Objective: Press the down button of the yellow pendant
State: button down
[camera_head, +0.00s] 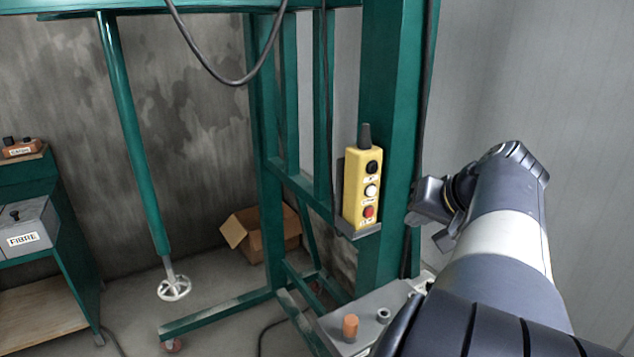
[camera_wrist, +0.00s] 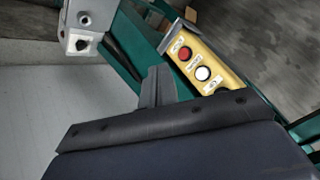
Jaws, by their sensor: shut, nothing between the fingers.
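The yellow pendant (camera_head: 354,197) stands upright on a small ledge of the green frame in the head view. Its face has a black button (camera_head: 373,167) at the top, a white button (camera_head: 371,191) in the middle and a red button (camera_head: 368,212) at the bottom. Their labels are too small to read. The pendant lies tilted in the wrist view (camera_wrist: 228,67), where its black button end is partly hidden behind my wrist. My gripper (camera_head: 412,217) is shut and empty, right of the pendant and apart from it. In the wrist view its fingertips (camera_wrist: 157,72) show left of the buttons.
The thick green post (camera_head: 391,130) stands right behind the pendant. A grey plate (camera_head: 335,323) with an orange knob (camera_head: 350,326) sits below. A cardboard box (camera_head: 265,232) lies on the floor behind. A cable (camera_head: 220,80) hangs at the top. A FIBRE box (camera_head: 28,228) is far left.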

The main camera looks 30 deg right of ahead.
jog(key=shift+d+r, duration=0.15)
jog(key=shift+d, duration=0.05)
jog(key=p, duration=0.2)
send_near(373, 196)
jog(key=shift+w+d+f, duration=0.1)
jog(key=shift+w+f, duration=0.35)
jog(key=shift+f, duration=0.35)
jog(key=shift+w+f, duration=0.45)
jog(key=shift+f, duration=0.4)
jog(key=shift+w+d+f, duration=0.1)
jog(key=shift+w+f, duration=0.35)
jog(key=shift+f, duration=0.35)
jog(key=shift+w, duration=0.1)
jog(key=shift+w+a, duration=0.1)
jog(key=shift+w, duration=0.2)
jog(key=shift+w+p, duration=0.3)
jog(key=shift+w, duration=0.3)
dwell(1.3)
